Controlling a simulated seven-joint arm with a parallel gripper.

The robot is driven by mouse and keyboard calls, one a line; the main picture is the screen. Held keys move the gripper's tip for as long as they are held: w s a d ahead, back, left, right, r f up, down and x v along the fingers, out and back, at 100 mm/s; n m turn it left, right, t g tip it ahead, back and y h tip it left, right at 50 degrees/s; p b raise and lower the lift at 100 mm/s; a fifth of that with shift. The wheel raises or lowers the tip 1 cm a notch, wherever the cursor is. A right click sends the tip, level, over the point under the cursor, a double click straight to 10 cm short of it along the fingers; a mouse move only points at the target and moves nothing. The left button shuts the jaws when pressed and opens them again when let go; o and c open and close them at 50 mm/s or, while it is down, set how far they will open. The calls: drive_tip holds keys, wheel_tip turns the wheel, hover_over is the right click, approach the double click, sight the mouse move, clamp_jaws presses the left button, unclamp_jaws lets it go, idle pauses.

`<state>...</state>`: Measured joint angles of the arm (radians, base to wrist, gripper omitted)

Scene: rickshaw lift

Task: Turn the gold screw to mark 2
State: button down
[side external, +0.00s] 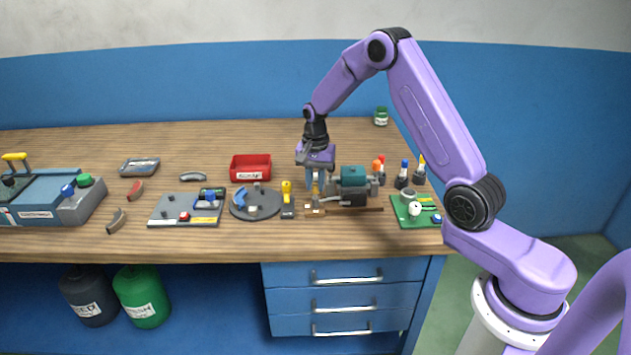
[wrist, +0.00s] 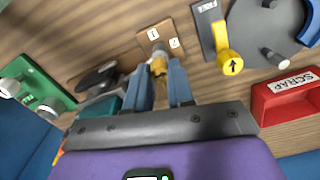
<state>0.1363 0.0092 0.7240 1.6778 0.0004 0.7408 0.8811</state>
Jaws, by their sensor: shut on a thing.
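The gold screw (wrist: 158,66) shows in the wrist view between the two blue fingers of my gripper (wrist: 162,75), which is shut on it. In the side external view my gripper (side external: 317,180) points down over a small fixture beside the teal motor block. The screw stands at a wooden plate (wrist: 143,40) with two small white mark tags. One tag (wrist: 153,33) sits beyond the screw and the other (wrist: 174,43) sits to its right. Their figures are too small to read surely. The fingers hide part of the screw.
The teal block (side external: 353,176) stands close on the right of my gripper. A yellow-handled lever (side external: 287,190) and a round grey plate (side external: 255,212) are on the left. A red scrap bin (side external: 250,174) stands behind. A green board (side external: 425,218) lies at the right front.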

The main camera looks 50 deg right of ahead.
sight(315, 185)
drive_tip(key=shift+r, duration=0.1)
idle(0.4)
drive_tip(key=c, duration=1)
unclamp_jaws()
wheel_tip(315, 185, up, 17)
drive_tip(key=shift+r, duration=0.15)
drive_tip(key=s+a+n, duration=1.2)
drive_tip(key=s+a, duration=0.3)
drive_tip(key=s+f+n, duration=0.1)
drive_tip(key=s+n, duration=0.3)
drive_tip(key=s, duration=0.3)
drive_tip(key=s+d+f+n, duration=0.1)
drive_tip(key=s+n, duration=0.3)
drive_tip(key=s, duration=0.4)
drive_tip(key=s+d+f+n, duration=0.1)
drive_tip(key=s+f+n, duration=0.1)
drive_tip(key=s+n, duration=0.2)
drive_tip(key=shift+s+f, duration=0.15)
drive_tip(key=shift+s, duration=0.8)
drive_tip(key=shift+s+f, duration=0.1)
drive_tip(key=shift+s, duration=0.85)
